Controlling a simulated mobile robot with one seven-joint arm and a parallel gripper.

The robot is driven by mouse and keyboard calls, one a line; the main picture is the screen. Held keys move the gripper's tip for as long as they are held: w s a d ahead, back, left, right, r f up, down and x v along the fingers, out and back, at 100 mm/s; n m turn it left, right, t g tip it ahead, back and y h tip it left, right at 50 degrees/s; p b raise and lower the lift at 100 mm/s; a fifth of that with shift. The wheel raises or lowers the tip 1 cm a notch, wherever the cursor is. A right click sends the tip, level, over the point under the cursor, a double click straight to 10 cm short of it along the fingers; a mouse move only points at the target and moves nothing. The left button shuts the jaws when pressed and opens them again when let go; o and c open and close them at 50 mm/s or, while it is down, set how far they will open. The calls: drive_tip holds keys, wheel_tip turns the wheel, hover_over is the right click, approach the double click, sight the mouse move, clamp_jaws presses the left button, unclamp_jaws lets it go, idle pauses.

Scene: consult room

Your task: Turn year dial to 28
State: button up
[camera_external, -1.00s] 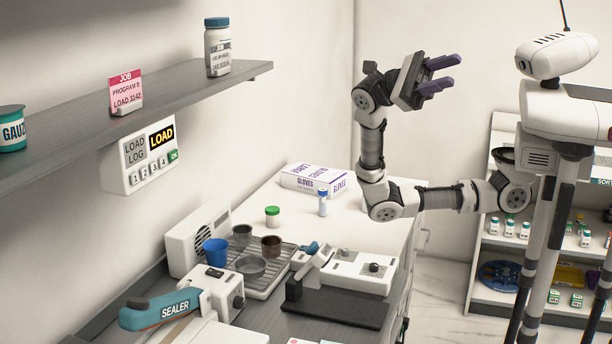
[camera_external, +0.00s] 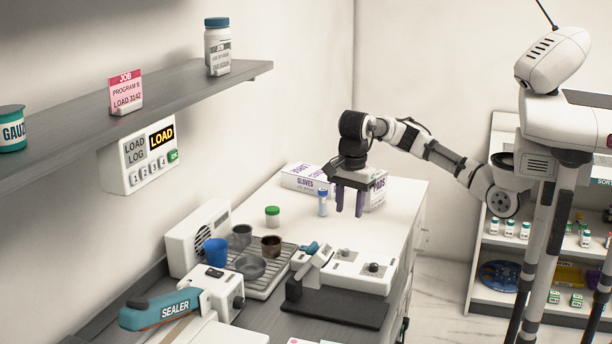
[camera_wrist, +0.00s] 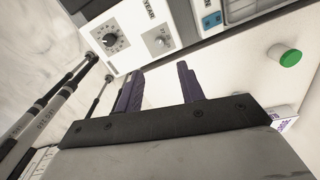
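The white machine (camera_external: 345,268) on the counter carries a dark dial (camera_external: 373,267) on its top. In the wrist view the black dial (camera_wrist: 110,40) sits at upper left, ringed by small marks, with the word YEAR printed close by. A small silver round part (camera_wrist: 160,41) is beside it; its marking is too small to read surely. I cannot read the dial's setting. My gripper (camera_external: 349,213) points down above the counter, behind the machine and apart from it. Its two purple fingers are spread and empty, as the wrist view (camera_wrist: 158,82) also shows.
A glove box (camera_external: 305,180), a blue-capped vial (camera_external: 323,203) and a green-lidded jar (camera_external: 272,216) stand near my gripper. Cups on a rack (camera_external: 270,282) and a sealer (camera_external: 160,309) are to the left. The counter's right side is mostly clear.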

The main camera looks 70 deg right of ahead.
sight(346, 250)
wheel_tip(346, 250, down, 12)
drive_tip(key=shift+w+r+p, duration=0.15)
drive_tip(key=shift+r+p, duration=0.05)
drive_tip(key=shift+p, duration=1)
drive_tip(key=shift+c, duration=0.2)
clamp_jaws()
